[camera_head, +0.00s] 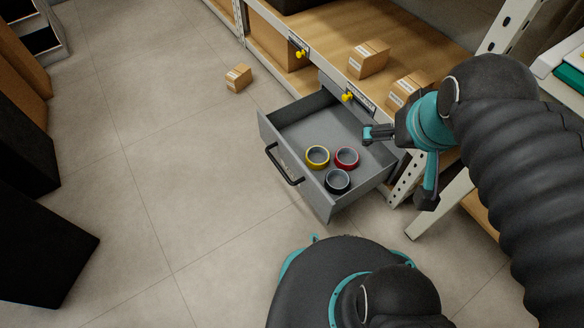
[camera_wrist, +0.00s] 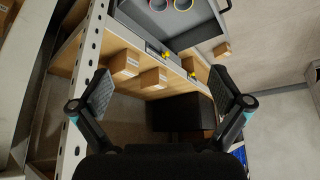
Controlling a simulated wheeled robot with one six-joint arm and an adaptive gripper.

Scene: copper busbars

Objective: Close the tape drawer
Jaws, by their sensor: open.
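The grey tape drawer (camera_head: 318,125) is pulled far out from the shelf unit, with its black bar handle (camera_head: 284,166) on the front at lower left. A yellow tape roll (camera_head: 317,163), a red one (camera_head: 346,165) and a dark one (camera_head: 337,187) lie inside near the front right. My gripper (camera_head: 398,166) is open and empty over the drawer's right side, away from the handle; whether it touches the side wall is unclear. In the wrist view my gripper (camera_wrist: 161,80) has its fingers wide apart, with the drawer (camera_wrist: 160,28) at the top, partly cut off.
Cardboard boxes (camera_head: 369,58) stand on the wooden shelf (camera_head: 420,40) behind. Another box (camera_head: 238,77) sits on the floor. A perforated white post (camera_head: 405,180) stands right of the drawer. Yellow knobs (camera_head: 347,97) mark the shelf edge. The floor left of the handle is clear.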

